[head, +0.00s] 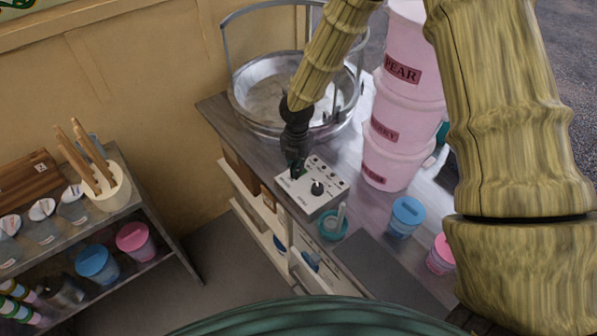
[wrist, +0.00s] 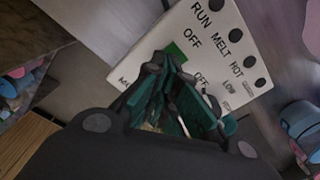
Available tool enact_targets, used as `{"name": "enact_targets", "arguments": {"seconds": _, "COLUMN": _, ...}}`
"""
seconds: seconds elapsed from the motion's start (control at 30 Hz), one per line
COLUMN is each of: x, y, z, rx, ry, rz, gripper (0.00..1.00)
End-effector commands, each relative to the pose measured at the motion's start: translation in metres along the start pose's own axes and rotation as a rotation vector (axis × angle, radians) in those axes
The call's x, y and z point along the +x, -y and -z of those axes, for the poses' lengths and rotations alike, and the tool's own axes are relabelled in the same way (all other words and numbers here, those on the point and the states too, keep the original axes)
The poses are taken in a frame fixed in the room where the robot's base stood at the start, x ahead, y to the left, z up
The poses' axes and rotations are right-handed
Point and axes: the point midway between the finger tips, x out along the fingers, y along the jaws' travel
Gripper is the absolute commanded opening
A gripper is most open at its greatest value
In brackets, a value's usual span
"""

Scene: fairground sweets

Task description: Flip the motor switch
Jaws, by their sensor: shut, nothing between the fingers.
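A white control box (head: 312,187) stands on the counter in the head view, with a black knob and several small round dark parts on its top. In the wrist view the control box (wrist: 195,40) shows the printed words RUN, OFF, MELT, HOT and LOW. A green patch (wrist: 178,49) on it, beside OFF, is partly covered by my fingers; it may belong to the motor switch, whose lever I cannot make out. A label starting with M is mostly hidden. My gripper (head: 297,168) is shut and empty, its tips over the box's upper left part; I cannot tell whether they touch.
A metal bowl (head: 262,92) with a rail stands behind the box. Stacked pink tubs (head: 392,165) rise to the right. A teal cup (head: 332,226) and a blue-lidded tub (head: 405,217) stand near the box. A shelf with jars is at left.

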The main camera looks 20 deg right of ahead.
Motion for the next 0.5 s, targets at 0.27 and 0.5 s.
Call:
{"name": "enact_targets", "arguments": {"seconds": 0.27, "x": 0.0028, "y": 0.0002, "z": 0.0001, "rx": 0.000, "ry": 0.000, "rz": 0.001, "gripper": 0.00}}
{"name": "enact_targets", "arguments": {"seconds": 0.5, "x": -0.0066, "y": 0.0003, "z": 0.0003, "rx": 0.000, "ry": -0.001, "rz": 0.001, "gripper": 0.00}}
